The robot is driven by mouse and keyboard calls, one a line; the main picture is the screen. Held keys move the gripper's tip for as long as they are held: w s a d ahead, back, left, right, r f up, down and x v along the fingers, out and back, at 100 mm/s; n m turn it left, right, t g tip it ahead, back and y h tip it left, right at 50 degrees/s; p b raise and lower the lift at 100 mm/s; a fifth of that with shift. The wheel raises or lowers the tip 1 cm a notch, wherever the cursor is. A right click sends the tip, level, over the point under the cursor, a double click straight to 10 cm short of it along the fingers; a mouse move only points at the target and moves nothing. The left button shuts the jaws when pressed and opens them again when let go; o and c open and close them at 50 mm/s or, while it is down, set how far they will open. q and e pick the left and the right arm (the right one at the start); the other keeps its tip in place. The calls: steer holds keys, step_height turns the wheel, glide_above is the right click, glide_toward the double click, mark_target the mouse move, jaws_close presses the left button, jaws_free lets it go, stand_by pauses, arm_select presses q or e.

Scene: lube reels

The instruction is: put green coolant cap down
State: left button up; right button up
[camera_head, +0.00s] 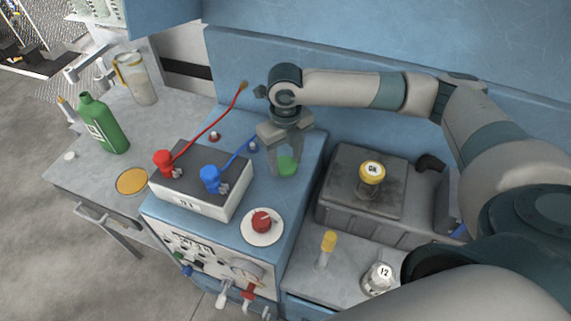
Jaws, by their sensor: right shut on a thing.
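The green coolant cap (287,166) is between the fingers of my right gripper (285,160). The gripper points down over the blue cabinet top, right of the battery, and is shut on the cap. I cannot tell whether the cap touches the surface below. A green bottle (103,125) stands on the grey bench at the left. My left gripper is not in view.
A battery (203,187) with red and blue clamps sits left of the gripper. A dark engine block (350,190) with a yellow cap (372,172) stands right.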

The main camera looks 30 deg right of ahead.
mark_target(286, 164)
steer(key=shift+f, duration=1.25)
steer(key=shift+f, duration=0.1)
steer(key=o, duration=1.1)
steer(key=shift+r, duration=0.8)
step_height(286, 164, up, 11)
steer(key=b, duration=0.3)
steer(key=shift+f, duration=0.2)
